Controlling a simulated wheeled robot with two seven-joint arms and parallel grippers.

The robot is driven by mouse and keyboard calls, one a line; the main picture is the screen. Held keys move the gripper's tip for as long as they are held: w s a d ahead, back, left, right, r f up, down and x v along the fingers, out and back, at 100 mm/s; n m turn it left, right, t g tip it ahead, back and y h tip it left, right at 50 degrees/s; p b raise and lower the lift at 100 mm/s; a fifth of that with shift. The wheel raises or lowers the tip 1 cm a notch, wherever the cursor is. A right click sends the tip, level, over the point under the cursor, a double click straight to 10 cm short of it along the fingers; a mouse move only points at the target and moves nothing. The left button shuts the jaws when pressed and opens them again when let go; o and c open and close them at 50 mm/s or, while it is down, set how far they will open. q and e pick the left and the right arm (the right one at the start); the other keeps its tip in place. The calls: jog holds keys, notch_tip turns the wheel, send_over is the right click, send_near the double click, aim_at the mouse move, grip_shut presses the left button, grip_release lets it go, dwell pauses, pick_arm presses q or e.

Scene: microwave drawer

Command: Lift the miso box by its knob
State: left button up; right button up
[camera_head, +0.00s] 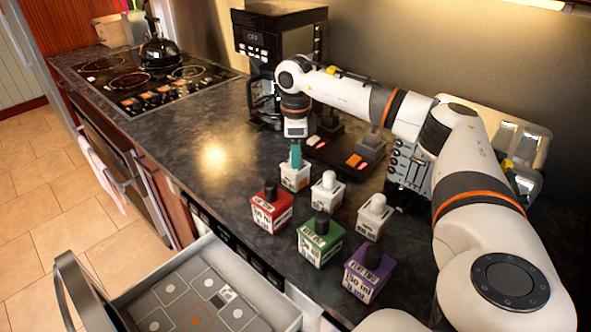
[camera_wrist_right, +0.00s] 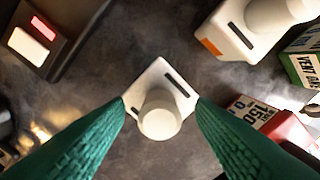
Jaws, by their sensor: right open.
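My right gripper (camera_head: 295,157) points down over a white box (camera_head: 295,182) at the back left of a group of boxes. In the right wrist view my open green fingers (camera_wrist_right: 161,108) stand either side of this box's white knob (camera_wrist_right: 160,122), with gaps. Its knob is hidden behind the fingers in the head view. Other knobbed boxes stand close by: red (camera_head: 270,213), green (camera_head: 318,250), purple (camera_head: 368,280), and white ones (camera_head: 326,203) (camera_head: 374,229). The labels are too small or turned to tell surely which is miso. My left gripper is out of view.
An open drawer (camera_head: 285,312) with a patterned insert juts out below the counter (camera_head: 190,135). A dark device with lit buttons (camera_head: 345,160) is right of the gripper. A coffee machine (camera_head: 280,40) stands behind. The counter left of the boxes is clear.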

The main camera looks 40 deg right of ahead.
jog(key=shift+f, duration=0.55)
grip_shut()
